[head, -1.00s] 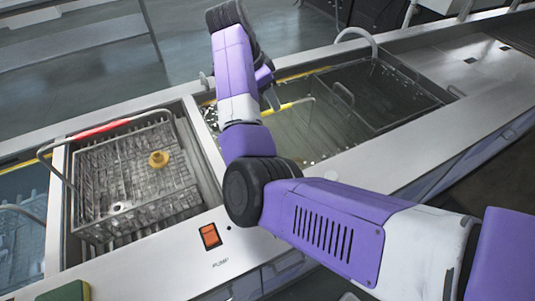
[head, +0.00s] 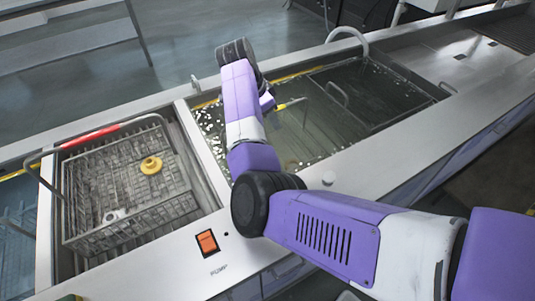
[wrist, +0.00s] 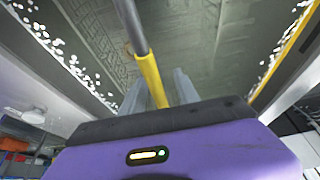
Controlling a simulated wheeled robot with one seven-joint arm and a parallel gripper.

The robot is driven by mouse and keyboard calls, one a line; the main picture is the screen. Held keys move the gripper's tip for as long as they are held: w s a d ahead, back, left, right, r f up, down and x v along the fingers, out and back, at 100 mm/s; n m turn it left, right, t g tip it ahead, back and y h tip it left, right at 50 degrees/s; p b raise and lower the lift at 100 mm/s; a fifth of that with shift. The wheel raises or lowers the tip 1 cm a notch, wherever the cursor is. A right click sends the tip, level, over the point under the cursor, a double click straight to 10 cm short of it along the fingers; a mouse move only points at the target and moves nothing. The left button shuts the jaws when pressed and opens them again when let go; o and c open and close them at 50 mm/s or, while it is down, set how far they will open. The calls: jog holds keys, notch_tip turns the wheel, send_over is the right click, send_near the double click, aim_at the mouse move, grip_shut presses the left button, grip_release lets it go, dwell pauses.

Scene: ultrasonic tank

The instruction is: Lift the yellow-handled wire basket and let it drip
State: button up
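The yellow-handled wire basket's handle (head: 291,104) shows in the head view beside my gripper (head: 268,102), over the liquid-filled tank (head: 400,132). In the wrist view the yellow grip (wrist: 151,80) runs diagonally between the two grey fingers of my gripper (wrist: 160,90), with bare grey metal (wrist: 131,25) beyond it. The fingers look apart, one on each side of the grip, with a gap at the right one. The basket's body is under the murky liquid and hard to make out. My arm hides part of the tank's left side.
A red-handled wire basket (head: 88,212) with a yellow part (head: 151,165) in it sits in the left bay. A dark mesh basket (head: 372,92) lies in the tank's right part. A curved tap (head: 348,33) stands at the back. The orange pump switch (head: 207,242) is in front.

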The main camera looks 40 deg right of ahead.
grip_shut()
jog(key=shift+r, duration=0.1)
jog(key=shift+r, duration=0.1)
notch_tip(320, 180, up, 22)
jog(key=p, duration=0.2)
dwell(0.8)
